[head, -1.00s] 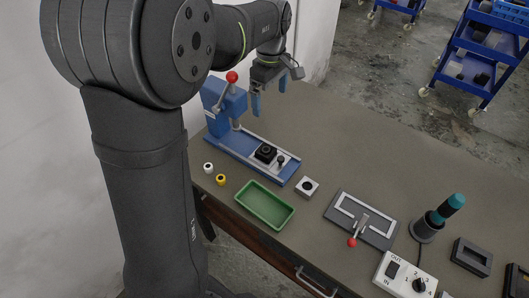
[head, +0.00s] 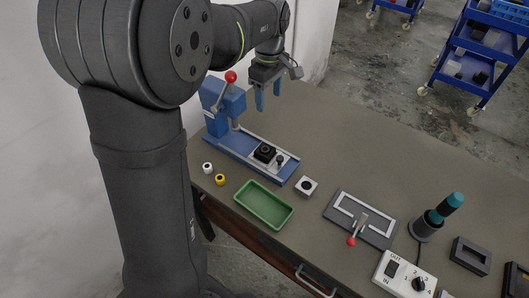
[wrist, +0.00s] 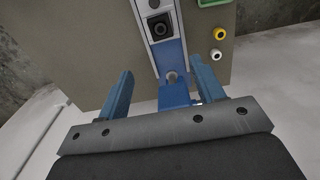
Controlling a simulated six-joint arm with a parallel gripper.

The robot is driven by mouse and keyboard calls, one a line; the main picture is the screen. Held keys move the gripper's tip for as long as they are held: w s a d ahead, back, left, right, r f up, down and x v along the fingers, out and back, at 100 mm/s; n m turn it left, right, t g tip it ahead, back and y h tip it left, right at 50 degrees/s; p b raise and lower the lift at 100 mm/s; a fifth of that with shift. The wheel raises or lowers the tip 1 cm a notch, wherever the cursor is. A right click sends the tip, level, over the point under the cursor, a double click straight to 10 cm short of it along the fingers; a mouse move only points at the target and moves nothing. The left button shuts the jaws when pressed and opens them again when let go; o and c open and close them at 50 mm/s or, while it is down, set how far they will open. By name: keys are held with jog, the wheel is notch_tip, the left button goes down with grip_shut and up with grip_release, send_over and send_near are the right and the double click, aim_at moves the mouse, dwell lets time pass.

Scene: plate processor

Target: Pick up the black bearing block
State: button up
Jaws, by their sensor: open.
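The black bearing block (head: 265,152) sits on the blue press base (head: 222,149), toward its front end. It is a dark square block with a round opening on top, and it also shows in the wrist view (wrist: 160,27). My gripper (head: 270,106) is open and empty. It hangs above the table behind the blue press, up and away from the block. In the wrist view the two blue fingers (wrist: 159,82) stand wide apart, with the press column between them and the block beyond.
The press head with its red-knobbed lever (head: 231,77) stands close to my gripper. A green tray (head: 240,205), white and yellow rings (head: 220,179), a pale block (head: 306,186), a grey fixture (head: 335,212) and a switch box (head: 404,276) lie on the table. The table's back right is clear.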

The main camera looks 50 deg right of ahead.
jog(key=m+h, duration=0.2)
jog(key=m, duration=1.5)
send_over(265, 149)
jog(key=f, duration=1.7)
jog(key=shift+s+a+f, duration=0.1)
jog(key=shift+a+f, duration=0.1)
jog(key=shift+f, duration=0.1)
jog(key=shift+d+f, duration=0.15)
jog(key=shift+f, duration=2.6)
jog(key=c, duration=0.9)
jog(key=shift+o, duration=0.2)
jog(key=shift+r, duration=0.1)
